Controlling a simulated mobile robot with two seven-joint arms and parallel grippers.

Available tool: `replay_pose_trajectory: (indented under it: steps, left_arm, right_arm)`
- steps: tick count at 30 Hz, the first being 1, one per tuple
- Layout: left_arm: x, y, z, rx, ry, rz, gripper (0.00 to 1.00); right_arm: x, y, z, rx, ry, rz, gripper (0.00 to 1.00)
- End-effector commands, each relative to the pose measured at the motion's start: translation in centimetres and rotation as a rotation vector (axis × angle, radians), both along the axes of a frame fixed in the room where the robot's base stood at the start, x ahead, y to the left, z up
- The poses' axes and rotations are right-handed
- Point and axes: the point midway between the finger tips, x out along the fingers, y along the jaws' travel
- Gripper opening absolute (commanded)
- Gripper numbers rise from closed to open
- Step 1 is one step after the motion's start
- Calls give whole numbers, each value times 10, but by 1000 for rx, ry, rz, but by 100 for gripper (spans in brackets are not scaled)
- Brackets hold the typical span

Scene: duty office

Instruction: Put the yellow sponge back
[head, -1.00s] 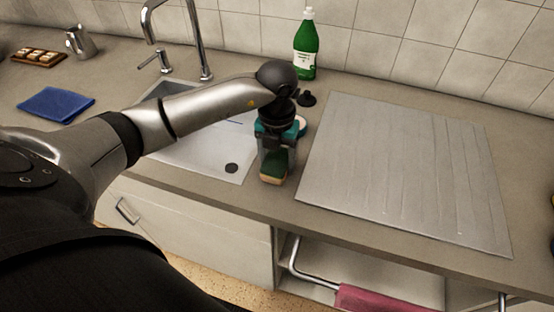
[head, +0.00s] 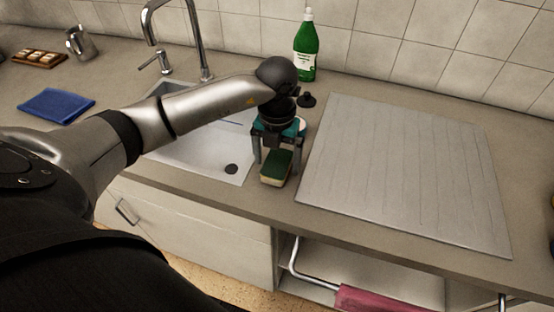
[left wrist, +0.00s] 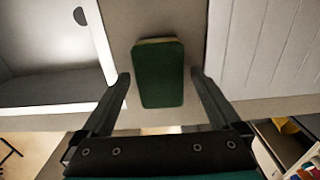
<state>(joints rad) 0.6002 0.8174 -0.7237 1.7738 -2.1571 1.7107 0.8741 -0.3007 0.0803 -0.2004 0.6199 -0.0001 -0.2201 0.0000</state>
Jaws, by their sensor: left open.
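The yellow sponge (head: 275,168) has a dark green top and a yellow side. It lies on the counter strip between the sink and the ribbed drainboard, near the front edge. In the left wrist view the sponge (left wrist: 159,75) shows its green face, with a thin yellow edge at the top. My left gripper (head: 276,157) is above the sponge and points down. Its fingers (left wrist: 160,78) are spread, one on each side of the sponge, with a gap on both sides. My right gripper is not in view.
The sink (head: 208,158) is left of the sponge and the drainboard (head: 400,170) right. A green bottle (head: 305,52) and a black plug (head: 306,100) stand behind. A white round item (head: 301,124) is partly hidden by my gripper. A blue cloth (head: 57,105) lies far left.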

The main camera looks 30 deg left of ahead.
Motion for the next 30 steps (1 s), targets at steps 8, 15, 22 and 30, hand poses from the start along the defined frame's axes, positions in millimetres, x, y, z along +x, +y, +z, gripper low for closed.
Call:
replay_pose_trajectory:
  steps: [8, 15, 22, 30]
  left_arm:
    - [2, 0, 62, 0, -8, 0, 98]
    - [1, 0, 102, -1, -4, 0, 98]
    - [0, 0, 113, -1, -1, 0, 98]
    - [0, 0, 113, -1, -1, 1, 98]
  right_arm:
    - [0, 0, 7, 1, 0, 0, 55]
    - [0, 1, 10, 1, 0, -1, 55]
    - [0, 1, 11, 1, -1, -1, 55]
    - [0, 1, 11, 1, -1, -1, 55]
